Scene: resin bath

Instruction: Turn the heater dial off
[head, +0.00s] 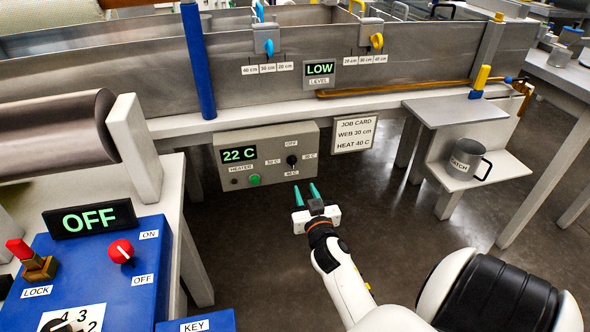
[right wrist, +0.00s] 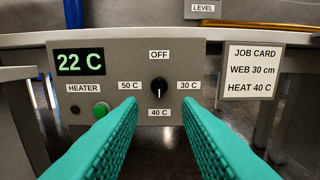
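The heater dial (head: 292,160) is a small black knob on the grey heater panel (head: 225,178), ringed by OFF, 30 C, 40 C and 50 C labels. In the right wrist view the dial (right wrist: 159,88) sits centred, with a thin pale mark roughly upright; I cannot tell surely which label it points at. The heater display (head: 238,153) reads 22 C. My right gripper (head: 306,189) is open and empty, its teal fingers in front of and below the dial, apart from it. The fingers (right wrist: 159,108) spread either side below the dial. My left gripper is out of view.
A job card (head: 354,134) hangs right of the panel and reads HEAT 40 C. A steel bath wall (head: 420,70) rises above. A blue box (head: 100,265) with a red knob stands at left. A shelf with a grey mug (head: 464,160) is at right.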

